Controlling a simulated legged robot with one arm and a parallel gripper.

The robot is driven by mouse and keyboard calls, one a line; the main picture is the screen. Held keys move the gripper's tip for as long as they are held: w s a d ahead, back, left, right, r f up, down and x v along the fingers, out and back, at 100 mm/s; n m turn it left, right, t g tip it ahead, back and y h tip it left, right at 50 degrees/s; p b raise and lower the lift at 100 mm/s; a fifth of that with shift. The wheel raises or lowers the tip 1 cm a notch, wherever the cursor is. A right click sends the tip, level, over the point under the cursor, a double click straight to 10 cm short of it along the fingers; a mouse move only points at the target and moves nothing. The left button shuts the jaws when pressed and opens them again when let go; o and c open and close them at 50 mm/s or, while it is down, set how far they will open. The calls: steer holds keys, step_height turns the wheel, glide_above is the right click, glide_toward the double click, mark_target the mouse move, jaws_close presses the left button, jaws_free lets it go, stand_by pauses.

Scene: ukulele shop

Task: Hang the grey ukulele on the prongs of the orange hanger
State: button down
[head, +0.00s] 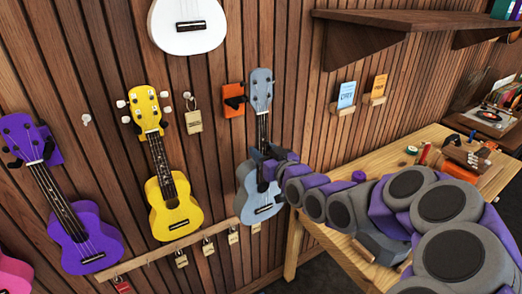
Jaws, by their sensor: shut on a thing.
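The grey ukulele (258,203) is upright in front of the slatted wall, its headstock at the top. My gripper (265,163) is shut on it around the upper body, near where the neck begins, and partly covers it. The orange hanger (230,93) is on the wall just left of the grey headstock, with its dark prongs beside the neck's top. The headstock appears to the right of the prongs; I cannot tell the gap in depth.
A yellow ukulele (175,208) and a purple ukulele (85,238) hang to the left, a white ukulele (187,27) above. A low wooden rail (165,262) carries tags. A wooden table (432,134) stands right, below a wall shelf (400,16) and two small card holders.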

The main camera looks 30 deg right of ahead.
steer(key=shift+w+p, duration=0.35)
steer(key=shift+w, duration=0.2)
steer(key=shift+w+d+f+p, duration=0.15)
steer(key=shift+w+p, duration=0.6)
steer(key=shift+w, duration=0.85)
steer(key=shift+w, duration=0.5)
steer(key=shift+w+a+p, duration=0.15)
steer(key=shift+w+p, duration=0.5)
steer(key=shift+w, duration=0.7)
steer(key=shift+w+a+p, duration=0.1)
steer(key=shift+w+p, duration=0.5)
steer(key=shift+w, duration=0.75)
steer(key=shift+f+b, duration=0.45)
steer(key=shift+f, duration=0.45)
